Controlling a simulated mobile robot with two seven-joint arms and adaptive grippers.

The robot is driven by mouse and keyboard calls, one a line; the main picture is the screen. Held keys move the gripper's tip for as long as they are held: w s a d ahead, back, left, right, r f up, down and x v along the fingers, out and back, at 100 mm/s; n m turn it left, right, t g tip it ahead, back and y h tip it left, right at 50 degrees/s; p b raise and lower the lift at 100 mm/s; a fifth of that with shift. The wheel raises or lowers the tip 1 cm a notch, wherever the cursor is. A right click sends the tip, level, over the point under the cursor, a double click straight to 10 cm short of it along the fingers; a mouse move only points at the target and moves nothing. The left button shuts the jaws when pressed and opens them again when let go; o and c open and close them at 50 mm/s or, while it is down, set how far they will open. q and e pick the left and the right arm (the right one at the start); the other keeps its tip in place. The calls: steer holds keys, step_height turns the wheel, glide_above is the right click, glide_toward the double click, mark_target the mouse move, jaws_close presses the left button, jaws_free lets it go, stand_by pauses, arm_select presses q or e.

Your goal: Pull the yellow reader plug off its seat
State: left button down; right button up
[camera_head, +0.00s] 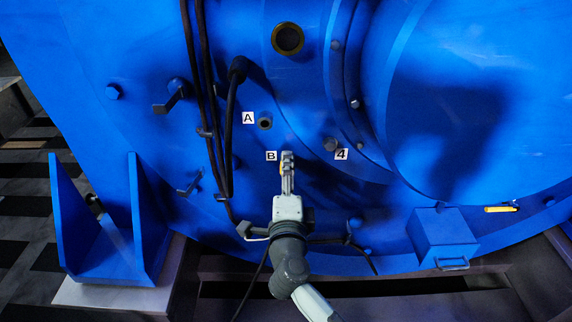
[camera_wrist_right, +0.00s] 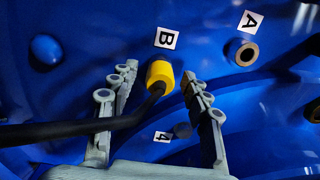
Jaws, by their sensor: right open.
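The yellow reader plug (camera_wrist_right: 160,74) sits on the blue motor face beside the label B (camera_wrist_right: 166,38), with a black cable running from it to the left in the right wrist view. My right gripper (camera_wrist_right: 158,77) is open, with one finger on each side of the plug and a gap visible toward the right finger. In the head view my right gripper (camera_head: 287,158) reaches up to the spot beside label B (camera_head: 271,156) and mostly hides the plug; only a sliver of yellow shows. My left gripper is not in view.
An empty round socket (camera_wrist_right: 242,52) sits by label A (camera_wrist_right: 250,22). A bolt is near label 4 (camera_head: 341,154). Black cables (camera_head: 212,110) hang left of the gripper. A blue box (camera_head: 441,236) and a yellow-handled item (camera_head: 500,209) are at right.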

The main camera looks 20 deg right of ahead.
stand_by(0.4)
steer(key=shift+p, duration=0.45)
steer(key=shift+c, duration=0.6)
jaws_close()
steer(key=shift+p+v, duration=0.35)
steer(key=shift+v, duration=2.6)
steer(key=shift+a, duration=0.1)
